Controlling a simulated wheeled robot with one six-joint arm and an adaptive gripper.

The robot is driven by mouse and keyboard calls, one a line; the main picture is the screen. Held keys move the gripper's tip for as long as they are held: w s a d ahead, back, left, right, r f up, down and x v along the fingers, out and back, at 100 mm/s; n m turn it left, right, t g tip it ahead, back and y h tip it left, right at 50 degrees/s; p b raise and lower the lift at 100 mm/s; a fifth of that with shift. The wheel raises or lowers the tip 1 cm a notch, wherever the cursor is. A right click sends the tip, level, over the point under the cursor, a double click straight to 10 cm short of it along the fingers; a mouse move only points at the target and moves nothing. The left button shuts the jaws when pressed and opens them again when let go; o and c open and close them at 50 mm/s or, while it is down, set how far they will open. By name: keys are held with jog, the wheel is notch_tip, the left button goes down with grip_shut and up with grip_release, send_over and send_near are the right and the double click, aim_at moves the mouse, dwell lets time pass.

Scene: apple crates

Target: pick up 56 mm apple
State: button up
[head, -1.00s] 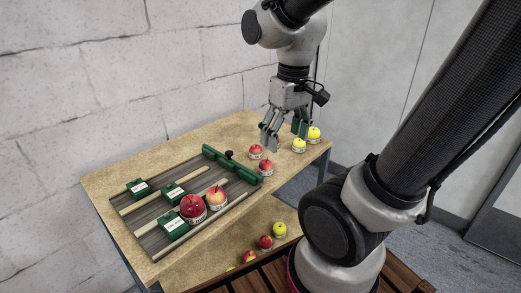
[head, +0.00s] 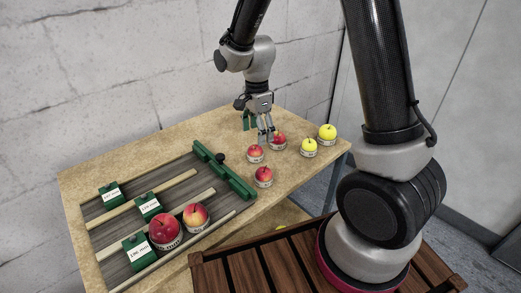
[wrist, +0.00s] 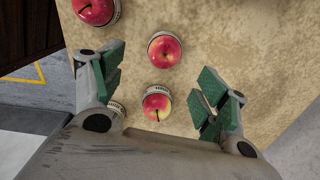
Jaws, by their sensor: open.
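Red apples in pale labelled rings stand on the table: one (head: 256,154) just below my gripper (head: 259,132), one (head: 278,141) to its right, and one (head: 264,177) nearer the front. I cannot read which is 56 mm. In the wrist view, my open gripper (wrist: 162,92) has green pads on either side of a red apple (wrist: 157,104), not touching it. Another red apple (wrist: 165,50) lies just above it, and a third (wrist: 96,10) is at the top edge. A further ring (wrist: 116,110) is mostly hidden by the left finger.
Two yellow apples (head: 309,148) (head: 327,132) stand to the right. A sorting rack (head: 226,172) with green label blocks fills the table's left; two larger apples (head: 165,230) (head: 196,216) sit in its front lane. A slatted wooden surface (head: 290,262) is in front.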

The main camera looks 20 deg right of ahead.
aim_at(256, 147)
jog(key=shift+f+m, duration=0.1)
jog(key=shift+m, duration=0.6)
jog(key=f, duration=0.7)
jog(key=shift+w+a+f, duration=0.15)
jog(key=shift+w+f, duration=0.05)
jog(key=shift+f, duration=0.1)
jog(key=shift+c, duration=0.2)
jog(key=c, duration=1.1)
jog(key=shift+o, duration=0.2)
